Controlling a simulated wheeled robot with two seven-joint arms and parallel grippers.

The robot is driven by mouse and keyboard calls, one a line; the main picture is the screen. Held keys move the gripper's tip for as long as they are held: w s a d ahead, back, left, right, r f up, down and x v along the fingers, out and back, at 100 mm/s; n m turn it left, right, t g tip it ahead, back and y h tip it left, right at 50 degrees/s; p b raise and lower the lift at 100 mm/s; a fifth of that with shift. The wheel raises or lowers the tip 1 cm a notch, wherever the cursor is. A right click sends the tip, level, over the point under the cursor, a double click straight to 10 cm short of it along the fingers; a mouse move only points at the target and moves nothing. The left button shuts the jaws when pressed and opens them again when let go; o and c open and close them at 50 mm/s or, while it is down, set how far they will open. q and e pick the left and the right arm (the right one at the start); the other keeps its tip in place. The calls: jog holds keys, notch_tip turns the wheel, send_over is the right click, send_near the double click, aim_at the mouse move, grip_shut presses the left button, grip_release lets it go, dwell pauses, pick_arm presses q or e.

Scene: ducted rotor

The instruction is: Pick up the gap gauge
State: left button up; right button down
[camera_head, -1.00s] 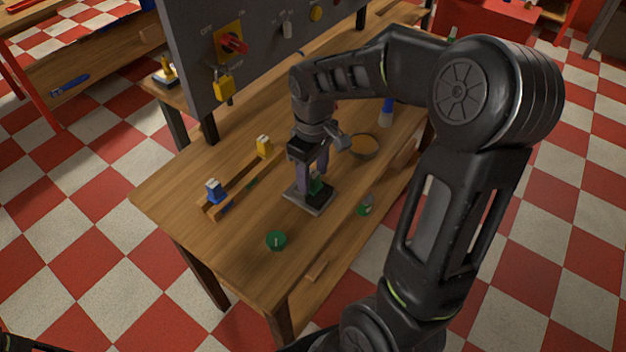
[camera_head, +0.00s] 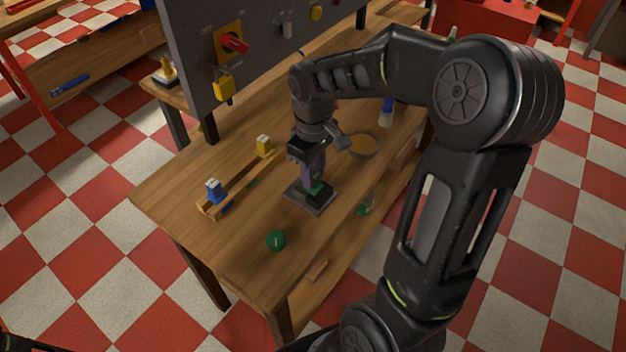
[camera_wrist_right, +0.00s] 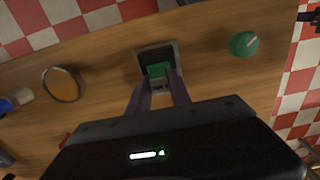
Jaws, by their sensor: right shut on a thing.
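The gap gauge appears to be the small green block (camera_head: 316,189), which sits at a dark square stand (camera_head: 297,195) on the wooden bench. My right gripper (camera_head: 313,177) points down over the stand, its fingers closed on the green block. In the right wrist view the green block (camera_wrist_right: 159,70) shows between the fingertips (camera_wrist_right: 160,84), with the stand (camera_wrist_right: 143,58) around it. The fingers hide part of the block, and I cannot tell whether it is clear of the stand. My left gripper is not seen.
A wooden rack (camera_head: 236,185) with a blue piece (camera_head: 214,190) and a yellow piece (camera_head: 264,146) lies left of the stand. A green round knob (camera_head: 276,240) lies nearer the front. A round dish (camera_head: 362,146) stands behind right. A grey panel (camera_head: 270,50) rises at the back.

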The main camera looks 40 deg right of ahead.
jog(key=shift+r, duration=0.1)
notch_tip(320, 180, up, 10)
jog(key=shift+f+b, duration=0.1)
jog(key=shift+b, duration=0.35)
dwell(0.8)
